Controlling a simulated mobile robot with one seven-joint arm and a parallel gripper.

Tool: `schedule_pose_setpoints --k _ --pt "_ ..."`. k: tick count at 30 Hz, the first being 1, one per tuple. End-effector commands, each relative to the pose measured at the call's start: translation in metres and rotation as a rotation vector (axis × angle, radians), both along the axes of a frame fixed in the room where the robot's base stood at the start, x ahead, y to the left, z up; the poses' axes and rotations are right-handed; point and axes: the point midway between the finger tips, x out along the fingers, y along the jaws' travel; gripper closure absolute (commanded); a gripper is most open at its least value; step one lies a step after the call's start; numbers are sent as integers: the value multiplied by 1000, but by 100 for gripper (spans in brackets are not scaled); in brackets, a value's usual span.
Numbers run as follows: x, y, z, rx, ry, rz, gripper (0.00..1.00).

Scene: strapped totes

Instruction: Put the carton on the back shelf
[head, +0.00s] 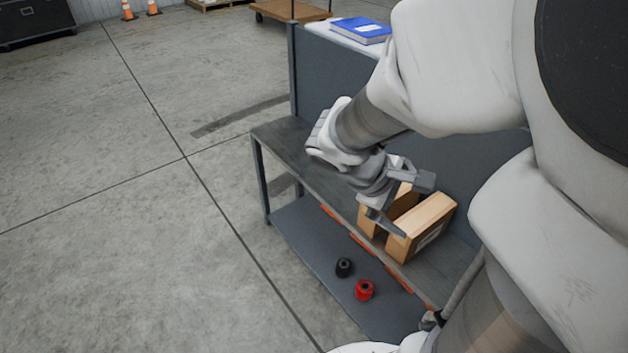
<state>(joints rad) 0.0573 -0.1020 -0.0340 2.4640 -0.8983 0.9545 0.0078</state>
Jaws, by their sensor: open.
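A brown cardboard carton (427,226) sits on the grey bench top (283,139), towards its right part. It has a pale label on its front face. More brown cardboard shows just left of it, with a dark gap between; I cannot tell if this is a second box. My gripper (412,207) is open, its two fingers spread over the cardboard. Whether a finger touches it is unclear. Behind the bench top, a grey back panel (325,75) rises to a raised ledge (318,33), likely the back shelf. My arm hides part of both.
A blue binder or book (361,30) lies on the raised ledge. A black spool (344,267) and a red spool (364,290) stand on the lower shelf (300,240). A wooden cart (290,10) is behind. The floor at left is clear.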

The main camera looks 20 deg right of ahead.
Motion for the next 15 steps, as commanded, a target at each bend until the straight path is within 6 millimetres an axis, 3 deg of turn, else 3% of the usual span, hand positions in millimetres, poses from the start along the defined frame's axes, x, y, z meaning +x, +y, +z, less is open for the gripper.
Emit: schedule_pose_setpoints --k 15 --pt "-25 136 72 624 -562 -283 0"
